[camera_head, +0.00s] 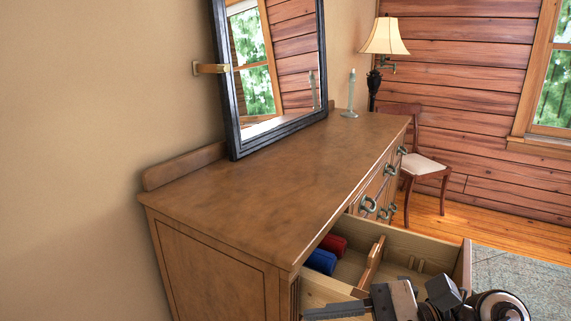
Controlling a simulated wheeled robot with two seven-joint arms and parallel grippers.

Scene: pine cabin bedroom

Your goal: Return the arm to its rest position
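My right gripper (338,311) is at the bottom edge of the head view, in front of the open drawer (330,290). Its arm comes in from the lower right and its fingers point left. One dark finger shows, and the lower part is cut off by the frame, so I cannot tell whether it is open or shut. I see nothing held in it. My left gripper is not in view. In the drawer, a blue roll (321,261) and a red roll (333,244) lie left of a wooden divider (374,258).
The brown dresser (270,190) has a clear top except for a candlestick (350,100) and a framed mirror (270,70) at the back. The drawer sticks out close to my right gripper. A lamp (384,40) and a chair (425,162) stand beyond.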

